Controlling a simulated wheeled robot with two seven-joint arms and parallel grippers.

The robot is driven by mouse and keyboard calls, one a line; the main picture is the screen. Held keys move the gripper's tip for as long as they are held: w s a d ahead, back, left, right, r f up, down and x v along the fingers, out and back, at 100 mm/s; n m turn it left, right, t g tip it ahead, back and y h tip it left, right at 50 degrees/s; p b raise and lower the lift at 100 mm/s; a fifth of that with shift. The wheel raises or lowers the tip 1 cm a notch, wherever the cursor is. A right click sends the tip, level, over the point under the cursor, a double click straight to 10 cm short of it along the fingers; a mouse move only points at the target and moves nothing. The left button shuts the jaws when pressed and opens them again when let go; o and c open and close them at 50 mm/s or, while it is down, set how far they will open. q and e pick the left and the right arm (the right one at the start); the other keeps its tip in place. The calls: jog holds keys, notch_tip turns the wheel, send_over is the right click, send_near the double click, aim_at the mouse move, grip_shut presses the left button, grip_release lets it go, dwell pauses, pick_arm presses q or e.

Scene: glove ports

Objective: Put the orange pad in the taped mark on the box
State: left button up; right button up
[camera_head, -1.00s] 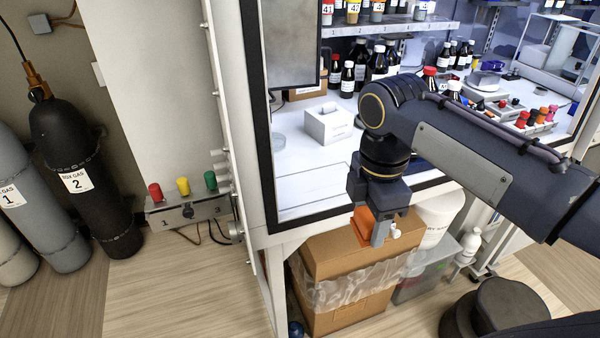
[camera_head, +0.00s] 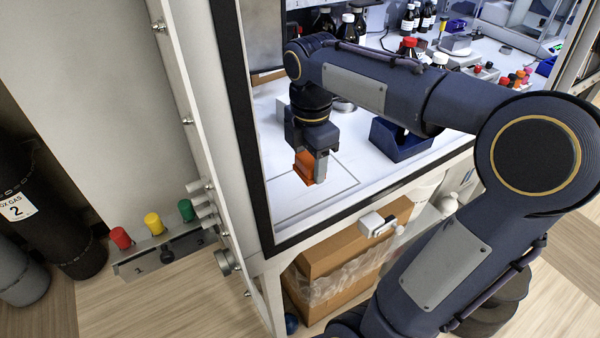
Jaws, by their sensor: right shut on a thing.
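The orange pad (camera_head: 302,168) is in my right gripper (camera_head: 312,175), inside the glove box through its open front. The fingers are shut on it and partly cover it. The gripper points down, low over the white floor (camera_head: 335,208). I cannot tell whether the pad touches that floor. Thin dark lines (camera_head: 345,191) on the floor, right of and in front of the pad, look like the taped mark; part of the outline is hidden by the gripper. My left gripper is out of view.
A dark blue bin (camera_head: 401,144) stands right of the gripper. Bottles (camera_head: 348,28) stand behind my arm. The black-edged front frame (camera_head: 375,206) runs below the forearm. A cardboard box (camera_head: 340,258) sits underneath. A valve panel (camera_head: 165,248) is at left.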

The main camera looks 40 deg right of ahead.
send_over(301, 188)
jog(key=f, duration=0.5)
jog(key=shift+s, duration=0.2)
jog(key=shift+w+f, duration=0.2)
jog(key=shift+f, duration=1.65)
jog(key=shift+f, duration=0.2)
jog(key=o, duration=0.9)
jog(key=shift+o, duration=0.2)
jog(key=shift+r, duration=0.15)
